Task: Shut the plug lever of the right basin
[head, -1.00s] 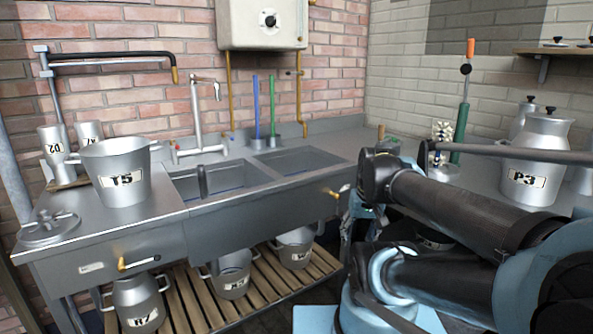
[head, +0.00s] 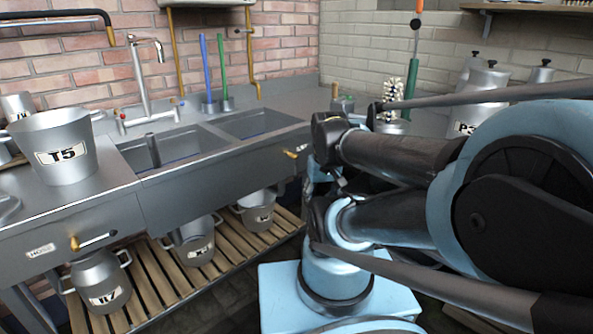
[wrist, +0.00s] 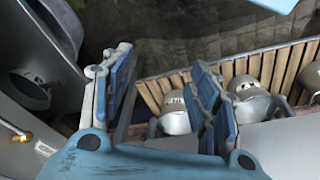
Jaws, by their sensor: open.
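The right basin (head: 258,124) is in the steel sink unit in the head view. Its plug lever (head: 291,153), with a brass pivot and pale handle, is on the front panel below it, just left of my arm. The handle points right, roughly level. My gripper (wrist: 160,85) is open in the wrist view, its blue-backed fingers apart with nothing between them. In the head view it is mostly hidden by my arm. A brass-ended lever (wrist: 19,132) shows at the wrist view's lower left, outside the fingers; I cannot tell which lever it is.
The left basin (head: 168,147) holds a dark upright piece. Another brass lever (head: 94,241) is beside a label on the front panel. Pail T5 (head: 58,165) stands on the left worktop. Several churns stand on the slatted shelf (head: 165,289) below. Churn P3 (head: 462,129) is behind my arm.

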